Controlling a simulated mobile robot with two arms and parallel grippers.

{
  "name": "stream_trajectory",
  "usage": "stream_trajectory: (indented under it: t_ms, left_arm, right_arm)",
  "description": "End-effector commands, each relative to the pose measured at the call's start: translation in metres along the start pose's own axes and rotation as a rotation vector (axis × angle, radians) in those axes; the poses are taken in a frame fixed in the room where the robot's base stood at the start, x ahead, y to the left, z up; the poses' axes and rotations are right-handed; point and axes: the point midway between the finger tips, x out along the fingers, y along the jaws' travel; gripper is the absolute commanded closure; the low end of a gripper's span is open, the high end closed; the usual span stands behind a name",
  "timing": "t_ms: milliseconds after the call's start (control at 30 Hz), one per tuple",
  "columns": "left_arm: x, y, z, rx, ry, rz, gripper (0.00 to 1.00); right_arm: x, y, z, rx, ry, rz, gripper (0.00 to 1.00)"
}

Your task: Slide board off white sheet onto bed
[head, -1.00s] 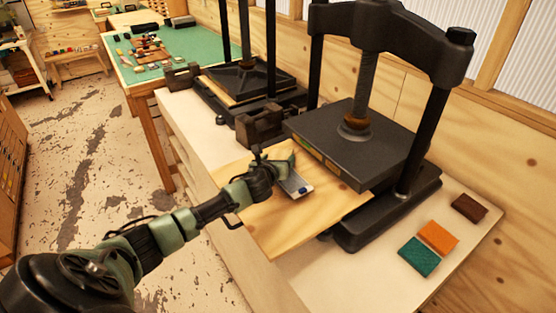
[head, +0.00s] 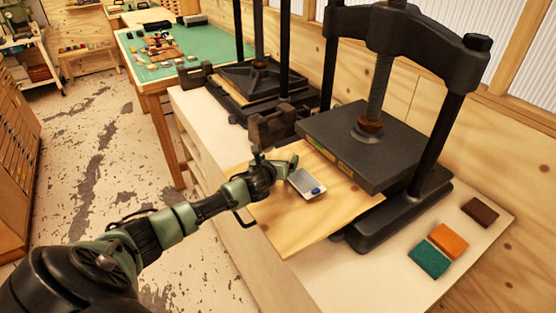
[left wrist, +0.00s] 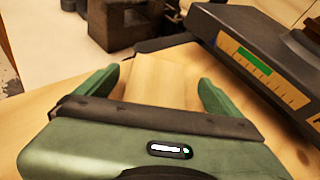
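A pale plywood board (head: 331,221) lies flat, one side reaching under the raised black plate (head: 366,146) of the nearer press. Its far part is hidden there. The press's dark bed (head: 403,216) shows beyond the board's right edge. I cannot pick out a white sheet. My right gripper is out of view.
Orange (head: 448,240), teal (head: 429,261) and brown (head: 480,212) pieces lie on the bench at right. A dark metal block (head: 272,128) and a second press (head: 262,84) stand beyond. Clear bench top (head: 380,280) lies in front of the near press.

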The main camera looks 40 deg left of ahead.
Motion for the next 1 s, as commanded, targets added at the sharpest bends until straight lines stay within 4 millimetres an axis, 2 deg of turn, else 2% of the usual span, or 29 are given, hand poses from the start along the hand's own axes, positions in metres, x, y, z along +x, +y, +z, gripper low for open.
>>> stream_trajectory:
  t_ms: [233,367,800,1000]
  left_arm:
    - [-0.001,0.000,0.000,0.000,0.000,0.000,0.04]
    - [-0.007,0.000,-0.001,0.001,0.000,0.000,0.04]
    - [-0.066,0.001,-0.001,0.002,0.000,0.000,0.04]
    - [-0.077,0.001,-0.001,0.000,0.000,0.000,0.04]
  right_arm:
    - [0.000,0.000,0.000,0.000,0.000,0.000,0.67]
    - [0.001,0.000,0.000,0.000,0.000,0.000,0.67]
    - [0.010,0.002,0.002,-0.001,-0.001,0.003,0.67]
    - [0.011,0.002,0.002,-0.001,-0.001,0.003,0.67]
